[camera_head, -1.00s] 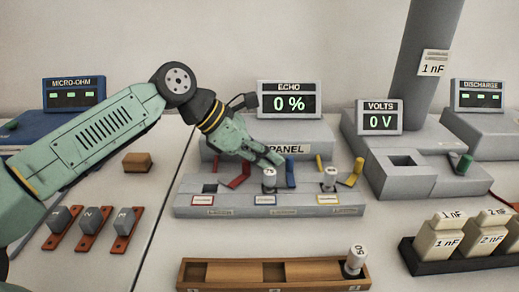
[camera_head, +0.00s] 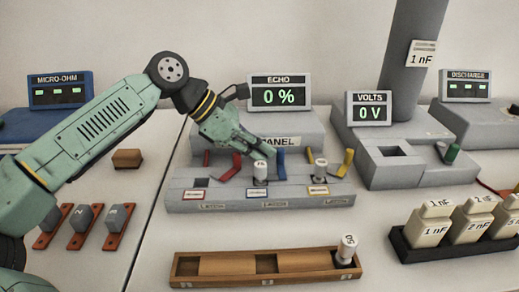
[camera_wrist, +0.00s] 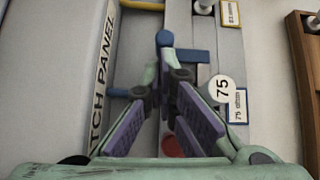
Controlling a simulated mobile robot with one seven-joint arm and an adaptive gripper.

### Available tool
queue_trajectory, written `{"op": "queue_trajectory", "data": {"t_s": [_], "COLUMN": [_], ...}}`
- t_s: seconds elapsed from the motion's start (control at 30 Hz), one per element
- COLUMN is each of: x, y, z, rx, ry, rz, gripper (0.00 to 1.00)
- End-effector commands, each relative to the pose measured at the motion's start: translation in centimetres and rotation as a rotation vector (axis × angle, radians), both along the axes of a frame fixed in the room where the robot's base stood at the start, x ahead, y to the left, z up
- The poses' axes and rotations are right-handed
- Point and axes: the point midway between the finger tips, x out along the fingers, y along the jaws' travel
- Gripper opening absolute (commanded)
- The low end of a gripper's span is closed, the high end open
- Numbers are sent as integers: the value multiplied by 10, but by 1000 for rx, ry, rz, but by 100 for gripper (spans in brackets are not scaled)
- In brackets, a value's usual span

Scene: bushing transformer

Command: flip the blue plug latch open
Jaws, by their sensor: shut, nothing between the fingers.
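The blue latch (camera_head: 281,160) stands on the grey patch panel (camera_head: 300,197), behind and right of the white plug marked 75 (camera_head: 260,172). In the wrist view, a blue latch end (camera_wrist: 164,40) shows just past my fingertips, with a blue bar (camera_wrist: 190,55) beside it. The 75 plug (camera_wrist: 222,88) is right of my fingers there. My gripper (camera_head: 264,153) is low over the panel, left of the blue latch. In the wrist view my gripper (camera_wrist: 170,75) has its tips together and empty. I cannot tell whether it touches the latch.
A red latch (camera_head: 232,165) and a yellow latch (camera_head: 345,163) flank the blue one. A second white plug (camera_head: 320,170) stands to the right on the panel. The ECHO display (camera_head: 278,96) reads 0 % behind. A wooden tray (camera_head: 215,264) with a plug lies in front.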

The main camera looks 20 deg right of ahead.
Motion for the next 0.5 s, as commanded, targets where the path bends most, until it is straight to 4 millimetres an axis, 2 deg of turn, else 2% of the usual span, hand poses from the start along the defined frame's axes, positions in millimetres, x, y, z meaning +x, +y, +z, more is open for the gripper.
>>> {"op": "queue_trajectory", "data": {"t_s": [0.27, 0.5], "x": [2, 5], "y": [-5, -14], "z": [0, 0], "rx": [-2, -5], "ry": [2, 2], "rz": [-69, -204], "gripper": [0, 0]}}
